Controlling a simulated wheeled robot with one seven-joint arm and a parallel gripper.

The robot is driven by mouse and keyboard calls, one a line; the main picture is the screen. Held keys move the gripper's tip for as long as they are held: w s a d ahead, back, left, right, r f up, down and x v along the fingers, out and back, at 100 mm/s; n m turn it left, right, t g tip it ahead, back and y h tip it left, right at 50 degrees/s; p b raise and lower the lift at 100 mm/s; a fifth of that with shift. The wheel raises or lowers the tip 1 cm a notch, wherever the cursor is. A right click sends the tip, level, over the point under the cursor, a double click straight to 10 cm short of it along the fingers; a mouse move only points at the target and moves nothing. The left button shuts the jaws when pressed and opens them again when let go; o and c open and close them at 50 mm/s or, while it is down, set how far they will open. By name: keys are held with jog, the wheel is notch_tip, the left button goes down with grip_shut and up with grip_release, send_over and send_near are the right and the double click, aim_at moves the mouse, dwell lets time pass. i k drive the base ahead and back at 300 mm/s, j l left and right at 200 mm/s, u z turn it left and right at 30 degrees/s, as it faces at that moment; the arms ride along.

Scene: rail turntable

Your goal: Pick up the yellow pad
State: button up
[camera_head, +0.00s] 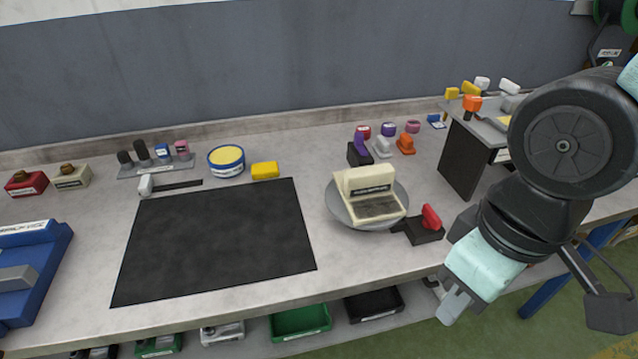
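A small yellow pad (265,171), a rounded rectangular block, lies on the grey workbench at the back middle. It lies just behind the black mat and right of a round blue-and-white tin (227,162) with a yellow top. My gripper (455,306) is at the lower right, past the bench's front edge and far from the yellow pad. It points down and to the left. Its fingers are seen from an angle that does not show whether they are apart. Nothing shows held in it.
A black mat (215,240) covers the middle of the bench. A round turntable (340,211) with a cream device stands right of it, beside a red-handled black block (424,228). A dark raised stand (462,160) is at right. A blue vice (30,270) is at left.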

aim_at(267, 169)
jog(key=i+j+u, duration=0.25)
jog(key=u, duration=0.15)
jog(key=i+j+u, duration=0.45)
jog(key=i+u, duration=0.15)
jog(key=u, duration=0.15)
